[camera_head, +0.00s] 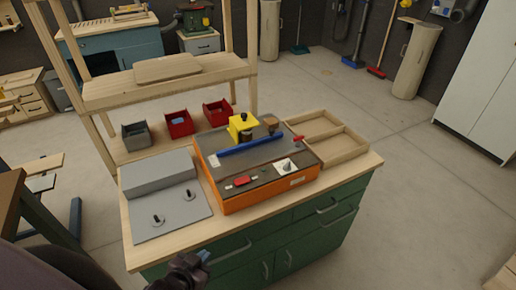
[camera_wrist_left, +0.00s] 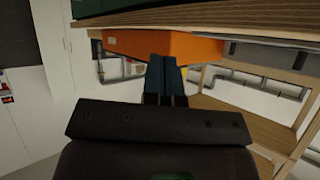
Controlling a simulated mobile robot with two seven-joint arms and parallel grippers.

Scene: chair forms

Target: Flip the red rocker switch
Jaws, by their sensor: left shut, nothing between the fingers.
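The red rocker switch (camera_head: 241,181) sits on the dark top panel of an orange machine box (camera_head: 262,193), near its front left corner. The orange box also shows in the left wrist view (camera_wrist_left: 190,46), where the scene looks upside down; the switch cannot be made out there. My left gripper (camera_head: 203,257) is low at the front of the bench, in front of the green cabinet and well apart from the switch. Its blue fingers (camera_wrist_left: 163,75) are together in the left wrist view, with nothing between them. My right gripper is not in view.
The wooden bench top (camera_head: 234,220) carries a grey sloped panel (camera_head: 165,205) with two small levers, left of the box. A blue bar (camera_head: 250,143) and a yellow block (camera_head: 240,125) stand on the box. An empty wooden tray (camera_head: 340,147) lies to the right; small bins stand behind.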

